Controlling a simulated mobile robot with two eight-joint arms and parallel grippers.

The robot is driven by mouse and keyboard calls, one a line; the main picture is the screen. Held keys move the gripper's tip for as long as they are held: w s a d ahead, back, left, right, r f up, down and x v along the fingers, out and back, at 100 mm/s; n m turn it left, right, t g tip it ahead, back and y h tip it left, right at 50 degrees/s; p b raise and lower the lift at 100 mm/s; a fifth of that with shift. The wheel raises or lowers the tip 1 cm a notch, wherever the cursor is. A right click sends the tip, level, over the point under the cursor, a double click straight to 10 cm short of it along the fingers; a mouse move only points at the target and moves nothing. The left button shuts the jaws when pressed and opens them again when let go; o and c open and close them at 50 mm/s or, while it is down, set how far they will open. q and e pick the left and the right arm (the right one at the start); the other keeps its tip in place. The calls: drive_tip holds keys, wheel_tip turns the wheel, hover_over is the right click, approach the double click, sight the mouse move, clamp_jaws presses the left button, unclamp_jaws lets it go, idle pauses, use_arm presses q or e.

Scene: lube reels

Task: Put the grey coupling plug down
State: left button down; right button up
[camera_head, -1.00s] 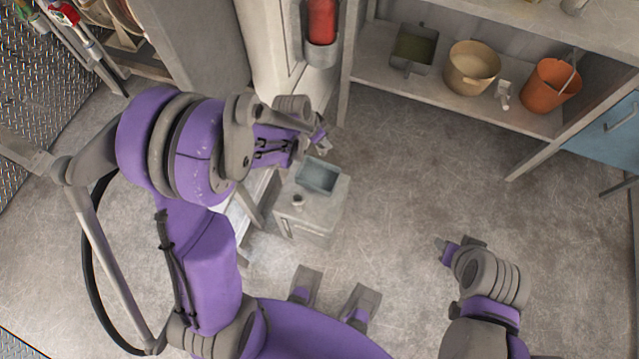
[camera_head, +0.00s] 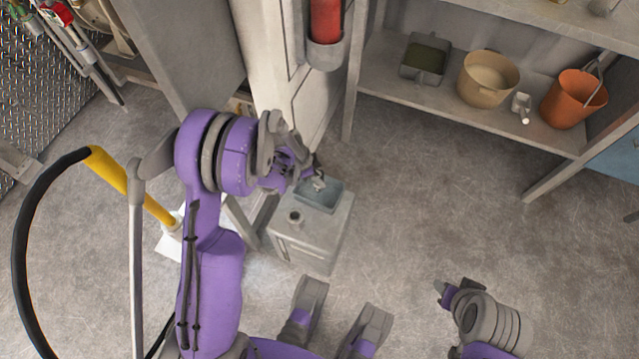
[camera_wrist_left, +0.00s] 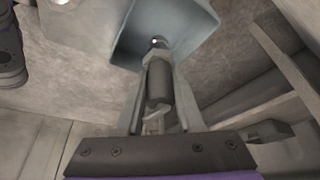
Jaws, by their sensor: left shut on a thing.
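My left gripper (camera_head: 312,176) is shut on the grey coupling plug (camera_wrist_left: 159,84). In the left wrist view the plug is a grey cylinder between the two fingers, its far end pointing into a blue-grey tray (camera_wrist_left: 196,22). In the head view the tray (camera_head: 322,200) sits on top of a small grey cabinet (camera_head: 310,245), and the gripper is over its upper left part. I cannot tell whether the plug touches the tray bottom. My right gripper (camera_head: 441,289) is at the lower right over the floor, apart from everything; its jaws are too small to judge.
A small round grey part (camera_head: 295,217) stands on the cabinet beside the tray. A shelf at the back holds a green-filled tray (camera_head: 425,60), a tan pot (camera_head: 488,80), a white bottle (camera_head: 522,106) and an orange bucket (camera_head: 573,99). A yellow handle (camera_head: 120,178) stands left. Floor at right is clear.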

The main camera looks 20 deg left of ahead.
use_arm(q)
drive_tip(key=shift+f+b, duration=0.4)
drive_tip(key=shift+f, duration=1.4)
drive_tip(key=shift+f, duration=0.2)
drive_tip(key=c, duration=0.5)
unclamp_jaws()
drive_tip(key=shift+c, duration=0.2)
drive_tip(key=shift+r, duration=0.1)
